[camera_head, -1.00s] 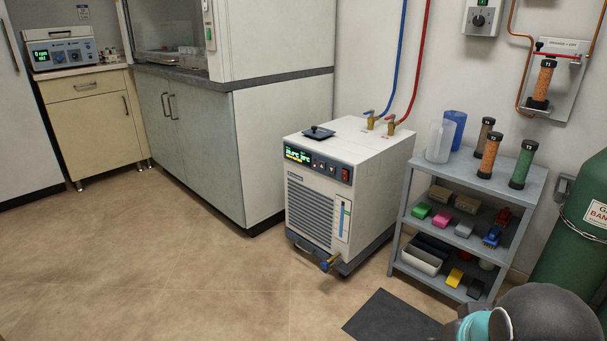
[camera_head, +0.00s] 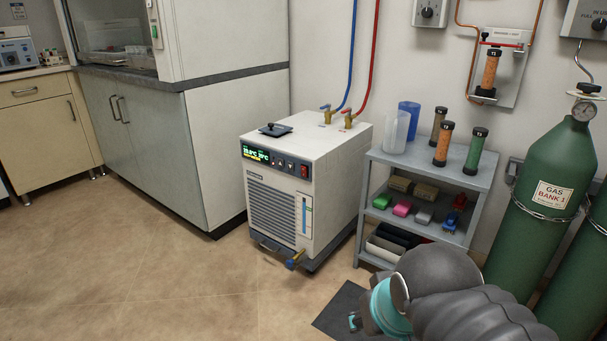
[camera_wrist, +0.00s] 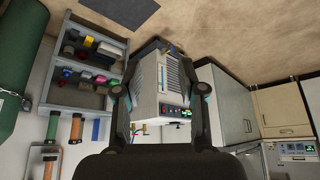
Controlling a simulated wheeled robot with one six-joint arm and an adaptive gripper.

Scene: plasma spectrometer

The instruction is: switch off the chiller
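The chiller (camera_head: 281,208) is a white box with a grille on the floor against the wall, left of the grey shelf. Its front panel has a lit green and yellow display (camera_head: 256,154), small buttons and a red switch (camera_head: 304,171) at the right end. The chiller shows upside down in the wrist view (camera_wrist: 151,105), with the red switch (camera_wrist: 187,113) near its display. My gripper (camera_wrist: 161,90) is open and empty, its fingers framing the chiller from a distance. In the head view my arm is at the bottom right and the fingertips are not clear.
The grey shelf (camera_head: 486,174) holds cylinders, cups and small coloured boxes. Green gas cylinders (camera_head: 545,205) are chained at the right. A fume hood cabinet (camera_head: 250,140) stands left of the chiller. A dark mat (camera_head: 333,312) lies in front. The floor at left is clear.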

